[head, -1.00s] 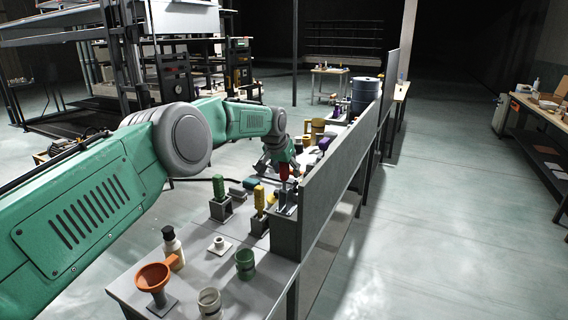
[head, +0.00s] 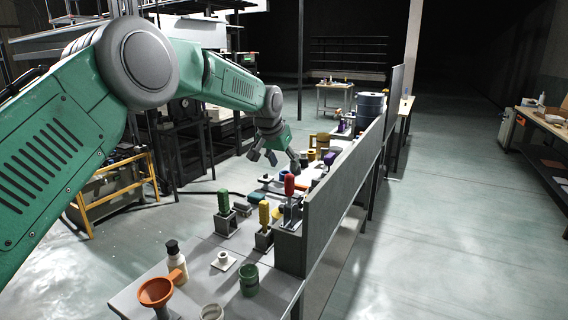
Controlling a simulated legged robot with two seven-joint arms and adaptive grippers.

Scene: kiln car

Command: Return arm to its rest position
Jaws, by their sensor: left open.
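My left arm comes in from the left, raised above the workbench. Its gripper (head: 275,158) is open and empty, held above the far part of the bench, behind the red-handled tool. The red-handled tool (head: 289,185) stands upright in a grey holder against the bench's back panel, apart from the gripper. A yellow-handled tool (head: 264,213) and a green-handled tool (head: 223,202) stand upright in grey blocks nearer to me. My right gripper is out of view.
The bench (head: 205,262) also holds an orange funnel (head: 156,291), a bottle (head: 176,262), a green cup (head: 248,279) and a white flanged piece (head: 223,261). A tall grey panel (head: 343,180) runs along its right side. Open floor lies to the right.

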